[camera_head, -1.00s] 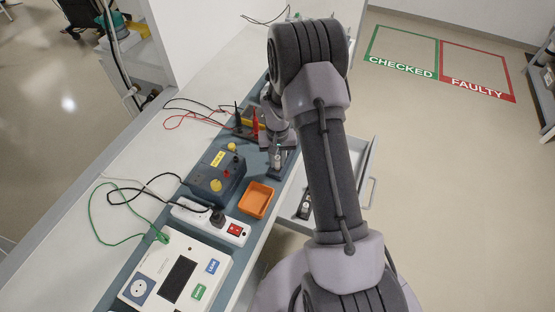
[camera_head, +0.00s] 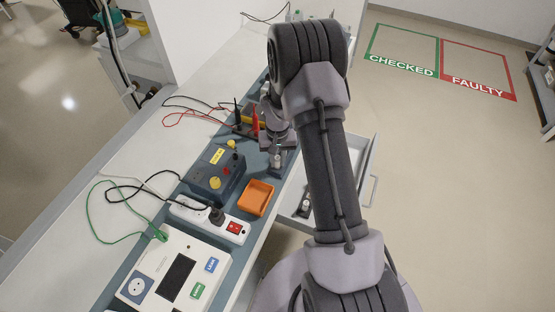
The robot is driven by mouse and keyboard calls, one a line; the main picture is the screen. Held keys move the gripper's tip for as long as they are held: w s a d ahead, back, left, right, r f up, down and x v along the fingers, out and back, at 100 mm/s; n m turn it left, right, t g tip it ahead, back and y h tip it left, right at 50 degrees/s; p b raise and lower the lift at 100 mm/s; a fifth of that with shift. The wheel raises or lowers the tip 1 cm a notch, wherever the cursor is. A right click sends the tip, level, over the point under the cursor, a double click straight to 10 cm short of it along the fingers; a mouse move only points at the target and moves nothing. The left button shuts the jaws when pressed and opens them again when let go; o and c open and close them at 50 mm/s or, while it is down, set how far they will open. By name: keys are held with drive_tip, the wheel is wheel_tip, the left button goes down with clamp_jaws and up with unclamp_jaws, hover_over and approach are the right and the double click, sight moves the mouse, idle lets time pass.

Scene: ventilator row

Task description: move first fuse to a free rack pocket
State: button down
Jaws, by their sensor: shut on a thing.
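My gripper (camera_head: 277,149) points down over the blue-grey mat, right of the dark meter box. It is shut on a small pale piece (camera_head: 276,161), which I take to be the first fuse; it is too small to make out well. Just under it is a small dark block (camera_head: 274,173), perhaps the rack. Its pockets cannot be made out, and my gripper and wrist hide part of that spot. I cannot tell whether the fuse touches the block.
An orange tray (camera_head: 257,198) and a dark box with a yellow knob (camera_head: 215,174) stand nearby. A white power strip (camera_head: 210,220) and a white tester (camera_head: 174,272) are nearer. An open drawer (camera_head: 366,164) juts out at right. Red and black leads lie behind.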

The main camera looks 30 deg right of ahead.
idle(0.4)
drive_tip(key=c, duration=1.2)
unclamp_jaws()
drive_tip(key=shift+c, duration=0.2)
drive_tip(key=shift+r, duration=0.1)
